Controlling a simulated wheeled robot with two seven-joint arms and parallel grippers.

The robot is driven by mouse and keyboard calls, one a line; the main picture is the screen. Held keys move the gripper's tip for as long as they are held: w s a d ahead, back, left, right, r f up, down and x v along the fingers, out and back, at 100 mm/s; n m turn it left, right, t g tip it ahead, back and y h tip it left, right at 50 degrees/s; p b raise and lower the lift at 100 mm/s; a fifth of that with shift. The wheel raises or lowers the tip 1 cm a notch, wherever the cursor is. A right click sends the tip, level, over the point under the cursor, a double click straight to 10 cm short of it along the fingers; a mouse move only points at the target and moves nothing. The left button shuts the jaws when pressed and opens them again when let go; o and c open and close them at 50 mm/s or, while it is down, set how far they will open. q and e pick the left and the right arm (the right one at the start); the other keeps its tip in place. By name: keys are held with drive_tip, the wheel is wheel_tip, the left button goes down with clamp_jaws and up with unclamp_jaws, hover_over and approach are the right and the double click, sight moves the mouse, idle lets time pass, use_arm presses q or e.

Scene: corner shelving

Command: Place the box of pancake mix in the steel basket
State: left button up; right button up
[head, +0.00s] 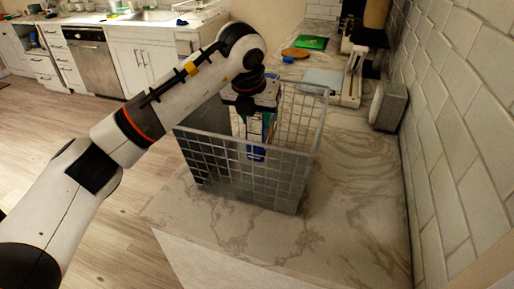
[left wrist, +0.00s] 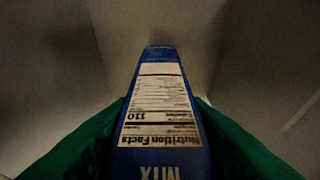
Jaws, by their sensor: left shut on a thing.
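The steel basket (head: 285,172) is a grey wire-grid box standing on the marble counter. My left gripper (head: 256,112) reaches down into its open top from the left. It is shut on the box of pancake mix (head: 256,152), a blue box held upright inside the basket walls and partly hidden by the front grid. In the left wrist view the pancake mix box (left wrist: 160,105) shows its nutrition panel and the letters "MIX", with green finger parts on both sides. I cannot tell whether the box touches the basket floor. My right gripper is not in view.
The marble counter (head: 350,190) is clear in front and to the right of the basket. A grey box-like object (head: 389,106) stands by the tiled wall at right. A green board (head: 311,43) and small items lie farther back.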

sight(254, 132)
use_arm(q)
wheel_tip(254, 132, down, 6)
drive_tip(key=shift+r+p, duration=0.1)
drive_tip(key=shift+p, duration=0.45)
drive_tip(key=shift+f, duration=0.35)
drive_tip(key=o, duration=1)
drive_tip(key=shift+r, duration=0.1)
drive_tip(key=shift+r, duration=0.15)
drive_tip(key=shift+s+r, duration=0.15)
drive_tip(key=shift+r, duration=0.2)
drive_tip(key=b+v, duration=0.2)
drive_tip(key=v, duration=0.9)
drive_tip(key=shift+s+a+b, duration=0.1)
drive_tip(key=shift+s+b, duration=0.05)
drive_tip(key=shift+b, duration=0.2)
